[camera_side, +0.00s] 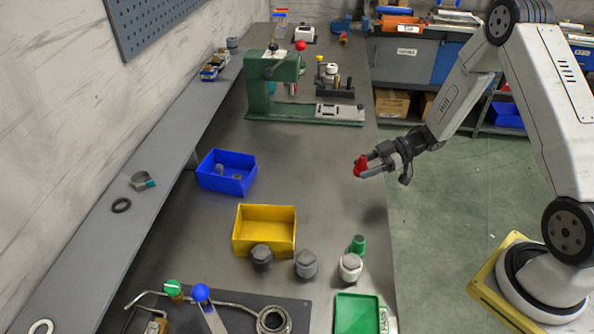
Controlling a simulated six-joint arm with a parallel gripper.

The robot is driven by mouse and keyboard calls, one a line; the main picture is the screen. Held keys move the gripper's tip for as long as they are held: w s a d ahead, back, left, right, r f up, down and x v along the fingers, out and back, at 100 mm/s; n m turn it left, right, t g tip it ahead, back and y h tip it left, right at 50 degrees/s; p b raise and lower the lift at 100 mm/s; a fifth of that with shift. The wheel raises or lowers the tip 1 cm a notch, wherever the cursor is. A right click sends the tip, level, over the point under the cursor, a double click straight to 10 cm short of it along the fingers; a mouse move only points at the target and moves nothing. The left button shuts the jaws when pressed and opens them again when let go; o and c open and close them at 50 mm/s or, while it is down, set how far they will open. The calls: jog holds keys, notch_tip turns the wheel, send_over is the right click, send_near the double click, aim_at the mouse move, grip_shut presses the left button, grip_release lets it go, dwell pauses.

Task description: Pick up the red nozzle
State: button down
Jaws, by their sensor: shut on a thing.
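The red nozzle (361,164) is a small red piece between the fingertips of my gripper (368,170). My gripper is shut on it and holds it in the air over the right side of the grey workbench (330,195). A dark shadow lies on the bench below. The fingers hide part of the nozzle.
A blue bin (227,185) with small grey parts and an empty yellow bin (264,228) stand left. A green nozzle (358,244), grey caps (306,264), a white cap (350,267) and a green tray (357,313) are at the front. A green press (262,95) stands behind.

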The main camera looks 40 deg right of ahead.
jog(key=s+a+r, duration=0.1)
jog(key=s+r, duration=0.5)
jog(key=s, duration=0.4)
jog(key=shift+s+a, duration=0.15)
jog(key=shift+s, duration=0.2)
jog(key=shift+w, duration=0.15)
jog(key=w+a+r+m+t+h, duration=0.1)
jog(key=w+a+m+t+h, duration=0.1)
jog(key=w+m+t+h, duration=0.2)
jog(key=w+a+r+m+t+h, duration=0.2)
jog(key=w+m+h, duration=0.5)
jog(key=w, duration=0.5)
jog(key=shift+w+a+r+m+t+h, duration=0.15)
jog(key=shift+a+r+m+t+h, duration=0.2)
jog(key=shift+a+m+t, duration=0.35)
jog(key=shift+d, duration=0.15)
jog(key=shift+d, duration=0.2)
dwell(0.3)
